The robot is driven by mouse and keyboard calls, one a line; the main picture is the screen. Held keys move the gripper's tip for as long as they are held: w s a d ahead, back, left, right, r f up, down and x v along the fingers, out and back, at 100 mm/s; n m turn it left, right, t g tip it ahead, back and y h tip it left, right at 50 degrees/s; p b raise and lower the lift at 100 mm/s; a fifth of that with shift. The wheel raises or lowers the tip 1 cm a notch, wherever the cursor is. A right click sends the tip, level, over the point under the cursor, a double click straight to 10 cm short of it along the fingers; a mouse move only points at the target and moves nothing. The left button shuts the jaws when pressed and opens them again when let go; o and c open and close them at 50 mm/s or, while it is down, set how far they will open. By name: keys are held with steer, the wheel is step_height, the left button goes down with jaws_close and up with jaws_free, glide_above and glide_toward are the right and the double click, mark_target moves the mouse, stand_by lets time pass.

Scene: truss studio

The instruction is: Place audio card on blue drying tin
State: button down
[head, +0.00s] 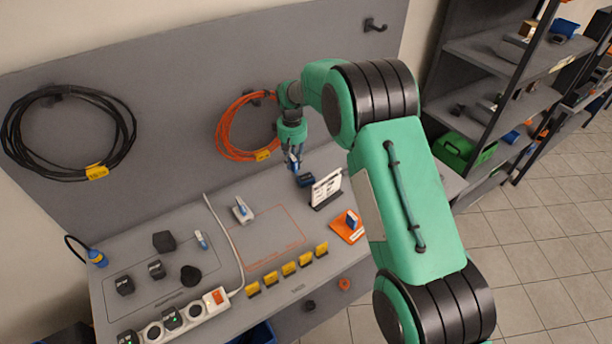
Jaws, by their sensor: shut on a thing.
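My gripper (293,152) points down over the back of the bench and is shut on a small blue and white piece (294,162), which looks like the audio card. The fingers partly hide it, and it is too small to read. A dark blue tin (305,181), which looks like the blue drying tin, sits on the bench just below and slightly right of the held piece. I cannot tell whether the card touches it.
A white sign in a dark stand (327,190) stands right of the tin. An orange tray (347,237) with a blue piece lies in front. Several yellow holders (288,268) line the front edge. A white power strip (190,316) and cable lie left. Orange cable (228,140) hangs behind.

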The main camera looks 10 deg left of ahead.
steer(key=p, duration=0.2)
glide_above(306, 176)
steer(key=shift+d+f, duration=0.1)
steer(key=shift+f, duration=0.25)
steer(key=shift+f, duration=3.15)
steer(key=shift+f, duration=1.85)
steer(key=shift+f, duration=0.2)
steer(key=c, duration=1.6)
jaws_free()
steer(key=shift+r, duration=0.15)
